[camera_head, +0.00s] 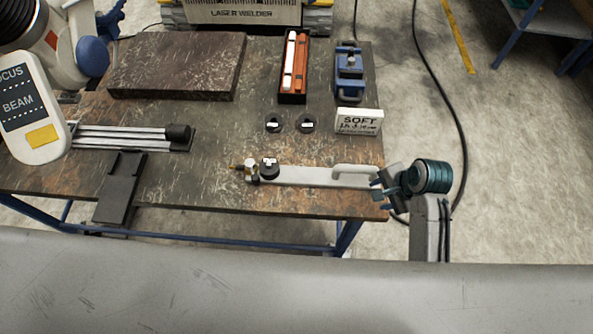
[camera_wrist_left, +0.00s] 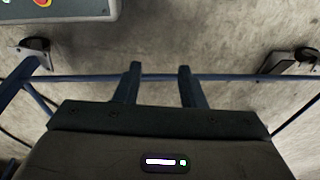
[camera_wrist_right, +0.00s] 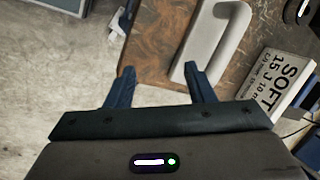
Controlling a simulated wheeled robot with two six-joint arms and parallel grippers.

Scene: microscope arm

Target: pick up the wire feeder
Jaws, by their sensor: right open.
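What looks like the wire feeder is a pale flat bar (camera_head: 310,176) lying near the front edge of the table, with a raised handle (camera_head: 355,172) at its right end. A brass tip and a dark round knob (camera_head: 268,168) are at its left end. My right gripper (camera_head: 379,188) is open and empty, just off the handle end.
The table (camera_head: 200,192) also holds a dark slab (camera_head: 180,65), a red tray (camera_head: 294,70), a blue device (camera_head: 349,75), two black discs, a SOFT sign (camera_head: 358,121) and a rack of rods (camera_head: 120,137). A FOCUS/BEAM panel (camera_head: 32,110) stands at left.

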